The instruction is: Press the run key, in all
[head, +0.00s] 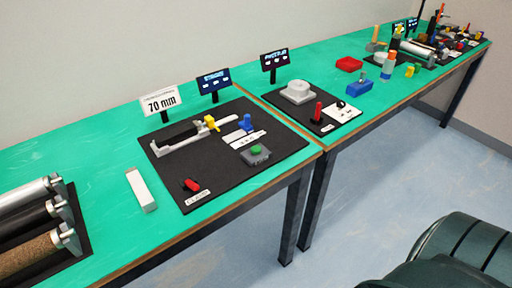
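The nearer black board (290,143) on the green table carries a small grey box (248,157) with a green button (256,149) on top. A blue lever (247,124) stands on a white plate behind it. A red piece (191,185) lies near a small label at the board's front left. A small conveyor (180,133) with a yellow block at its right end sits at the back. I cannot read which control is the run key. Neither gripper is in view.
A "70 mm" sign (161,101) and two dark displays (213,80) (274,60) stand behind the boards. A second board has a red lever (317,112) and a white round unit (298,92). Rollers (30,195) lie at left, a white block (141,190) beside them. More items crowd the far right.

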